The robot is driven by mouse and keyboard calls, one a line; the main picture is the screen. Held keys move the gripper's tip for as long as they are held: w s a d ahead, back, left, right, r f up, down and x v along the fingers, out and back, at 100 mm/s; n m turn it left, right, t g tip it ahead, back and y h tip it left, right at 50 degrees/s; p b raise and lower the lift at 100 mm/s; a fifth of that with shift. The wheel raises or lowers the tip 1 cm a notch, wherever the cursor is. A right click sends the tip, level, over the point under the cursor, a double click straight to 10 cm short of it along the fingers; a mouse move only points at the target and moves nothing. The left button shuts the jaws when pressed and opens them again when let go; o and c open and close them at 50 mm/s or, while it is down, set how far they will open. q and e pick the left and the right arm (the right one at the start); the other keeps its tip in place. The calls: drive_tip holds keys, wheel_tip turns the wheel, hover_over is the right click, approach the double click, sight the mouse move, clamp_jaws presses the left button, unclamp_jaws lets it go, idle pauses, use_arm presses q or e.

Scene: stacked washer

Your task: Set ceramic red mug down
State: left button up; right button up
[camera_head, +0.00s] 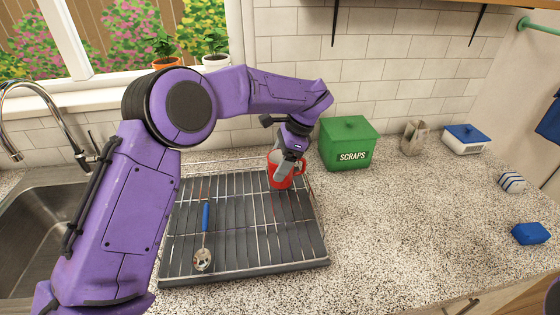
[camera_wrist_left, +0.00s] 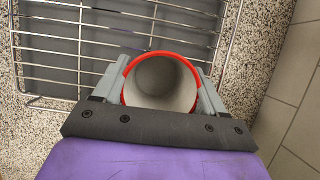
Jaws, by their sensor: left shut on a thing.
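The red mug (camera_head: 279,178) is at the back right of the dish rack (camera_head: 176,250), with its handle towards the right. In the left wrist view the mug (camera_wrist_left: 161,55) shows its red rim and pale inside, with nothing in it. My left gripper (camera_head: 287,168) is over the mug from above and behind, shut on it, with one finger on each side (camera_wrist_left: 160,85). The mug looks upright at the rack; whether its base touches the rack is hard to tell. My right gripper is not in view.
A spoon with a blue handle (camera_head: 206,217) lies on the rack. A green scraps bin (camera_head: 347,144) stands close to the right of the mug. The sink (camera_head: 38,225) is at the left. The counter (camera_head: 400,230) right of the rack is mostly clear, with a blue sponge (camera_head: 531,233) far right.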

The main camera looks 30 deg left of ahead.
use_arm(q)
drive_tip(key=shift+s+f, duration=0.15)
drive_tip(key=shift+f, duration=0.2)
drive_tip(key=shift+c, duration=0.5)
drive_tip(key=shift+a+f, duration=0.1)
drive_tip(key=shift+f, duration=0.2)
drive_tip(key=o, duration=1.3)
drive_tip(key=shift+o, duration=0.2)
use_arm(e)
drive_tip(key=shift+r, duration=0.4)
use_arm(q)
drive_tip(key=shift+r, duration=0.1)
drive_tip(key=shift+w+r, duration=0.25)
drive_tip(key=v, duration=1.1)
drive_tip(key=shift+r+b, duration=0.15)
drive_tip(key=shift+b, duration=0.2)
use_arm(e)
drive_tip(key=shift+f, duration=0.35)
use_arm(q)
drive_tip(key=shift+d, duration=0.25)
